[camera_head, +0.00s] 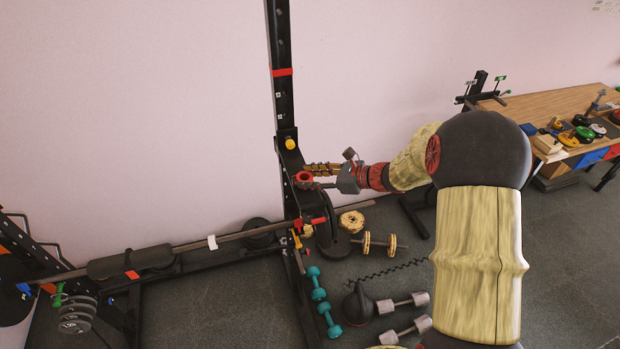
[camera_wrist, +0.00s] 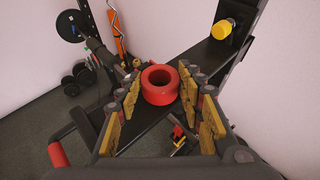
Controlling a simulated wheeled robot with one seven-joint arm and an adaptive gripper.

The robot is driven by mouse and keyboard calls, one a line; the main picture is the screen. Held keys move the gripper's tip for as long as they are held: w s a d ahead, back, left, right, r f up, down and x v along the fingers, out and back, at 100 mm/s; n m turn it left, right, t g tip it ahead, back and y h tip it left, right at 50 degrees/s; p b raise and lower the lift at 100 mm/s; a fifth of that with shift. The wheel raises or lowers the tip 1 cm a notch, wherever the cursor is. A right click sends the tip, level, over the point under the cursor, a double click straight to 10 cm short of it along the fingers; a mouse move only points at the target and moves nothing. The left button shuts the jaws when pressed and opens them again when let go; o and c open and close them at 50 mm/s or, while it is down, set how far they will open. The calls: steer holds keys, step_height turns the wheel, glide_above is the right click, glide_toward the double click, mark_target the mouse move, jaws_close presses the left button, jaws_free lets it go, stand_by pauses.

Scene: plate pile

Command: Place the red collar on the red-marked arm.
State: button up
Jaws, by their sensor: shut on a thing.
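The red collar (camera_head: 304,180) is a thick red ring beside the black rack upright in the head view. In the wrist view the collar (camera_wrist: 160,101) sits between the yellow-padded fingers, its hole facing the camera. My gripper (camera_head: 318,176) is shut on it and holds it off the floor; the fingers also show in the wrist view (camera_wrist: 160,88). A red piece (camera_head: 314,221) is on the rack just below the collar, and a red band (camera_head: 282,72) is high on the upright. I cannot tell which part is the red-marked arm.
The black upright (camera_head: 275,40) stands close to my gripper, with a yellow knob (camera_head: 290,144) on it. A long bar (camera_head: 190,246) runs left. Teal dumbbells (camera_head: 318,294) and a kettlebell (camera_head: 357,306) lie on the floor. A wooden table (camera_head: 545,103) stands at right.

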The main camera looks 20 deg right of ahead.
steer(key=shift+o, duration=0.2)
steer(key=shift+s+f, duration=0.1)
steer(key=shift+f, duration=0.4)
steer(key=o, duration=1.2)
